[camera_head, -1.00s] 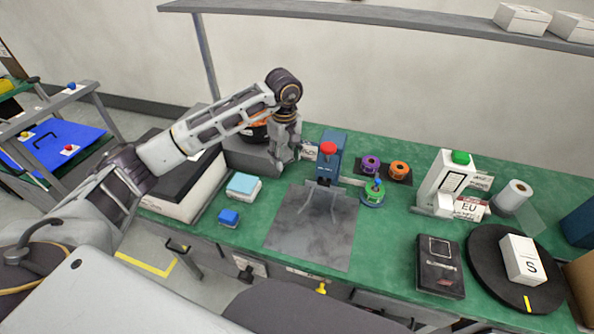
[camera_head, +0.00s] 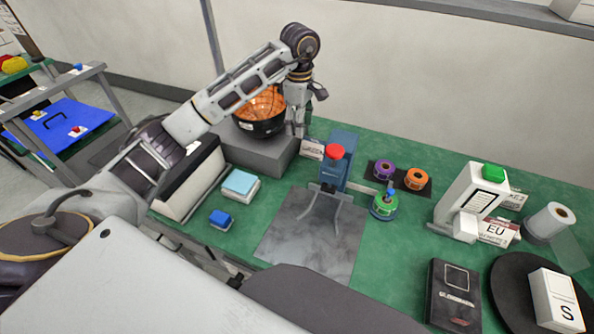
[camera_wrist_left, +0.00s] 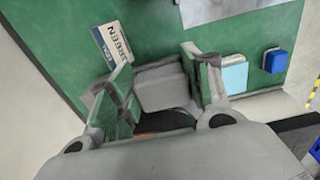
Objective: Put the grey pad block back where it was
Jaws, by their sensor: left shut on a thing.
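My left gripper (camera_head: 301,122) is raised above the back of the green bench, just right of the black bowl with orange contents (camera_head: 262,112). In the left wrist view its fingers (camera_wrist_left: 162,82) stand apart, with the grey pad block (camera_wrist_left: 161,92) between them. The gripper is shut on this block. In the head view the block is hard to make out against the grey fingers. My right gripper is out of view.
A grey stand (camera_head: 258,150) carries the bowl. Close by are a small labelled box (camera_head: 312,149), a blue press with a red knob (camera_head: 336,152), a light-blue pad block (camera_head: 239,184) and a blue block (camera_head: 221,218). The grey mat (camera_head: 310,240) has free room in front.

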